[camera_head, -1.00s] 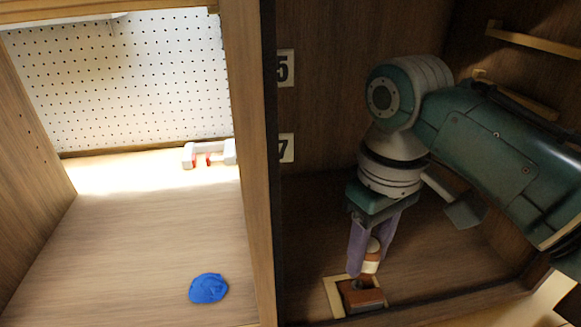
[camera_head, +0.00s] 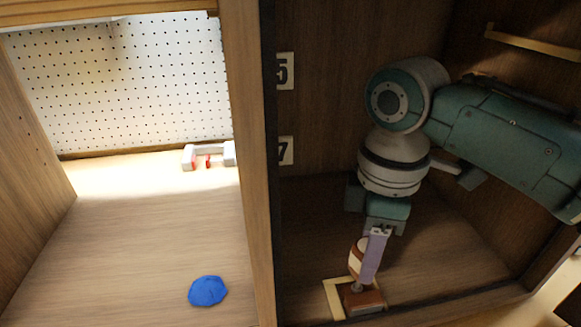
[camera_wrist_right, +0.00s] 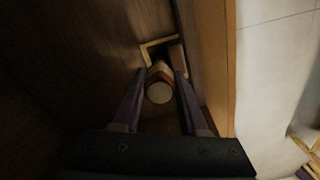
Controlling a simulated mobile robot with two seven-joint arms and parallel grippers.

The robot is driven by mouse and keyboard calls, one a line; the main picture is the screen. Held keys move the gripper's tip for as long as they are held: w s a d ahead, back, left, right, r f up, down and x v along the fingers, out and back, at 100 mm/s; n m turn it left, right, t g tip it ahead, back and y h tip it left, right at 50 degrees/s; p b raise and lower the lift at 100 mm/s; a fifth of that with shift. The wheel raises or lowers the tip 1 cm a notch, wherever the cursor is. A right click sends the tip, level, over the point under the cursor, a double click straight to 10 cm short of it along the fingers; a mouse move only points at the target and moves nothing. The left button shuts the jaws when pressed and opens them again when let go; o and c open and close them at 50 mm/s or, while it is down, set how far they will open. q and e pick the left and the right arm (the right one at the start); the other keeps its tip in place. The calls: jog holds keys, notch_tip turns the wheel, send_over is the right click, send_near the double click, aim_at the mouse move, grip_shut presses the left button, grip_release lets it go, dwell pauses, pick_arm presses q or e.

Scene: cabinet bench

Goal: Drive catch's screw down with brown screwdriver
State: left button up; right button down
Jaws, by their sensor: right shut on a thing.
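The brown screwdriver (camera_head: 356,258), with a pale band on its handle, stands nearly upright in my right gripper (camera_head: 366,264). In the right wrist view its round pale butt (camera_wrist_right: 159,93) lies between the two purple fingers of the right gripper (camera_wrist_right: 160,76), which are shut on it. Below it is the reddish-brown catch (camera_head: 366,300) on the floor of the right compartment. The screwdriver's lower end is at the grey screw (camera_head: 356,288) on the catch; I cannot tell how well it is seated. My left gripper is not in view.
A pale yellow corner marking (camera_head: 331,297) lies beside the catch. A wooden divider (camera_head: 246,180) separates this compartment from the bright left one, which holds a blue lump (camera_head: 208,291) and a white and red item (camera_head: 208,156). The compartment's front edge (camera_head: 455,303) runs close by.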

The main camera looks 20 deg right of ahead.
jog(key=m, duration=0.6)
jog(key=shift+a+f, duration=0.1)
jog(key=m, duration=0.5)
jog(key=shift+s+a+m, duration=0.1)
jog(key=shift+a+m, duration=0.05)
jog(key=shift+m, duration=1.15)
jog(key=shift+r, duration=0.2)
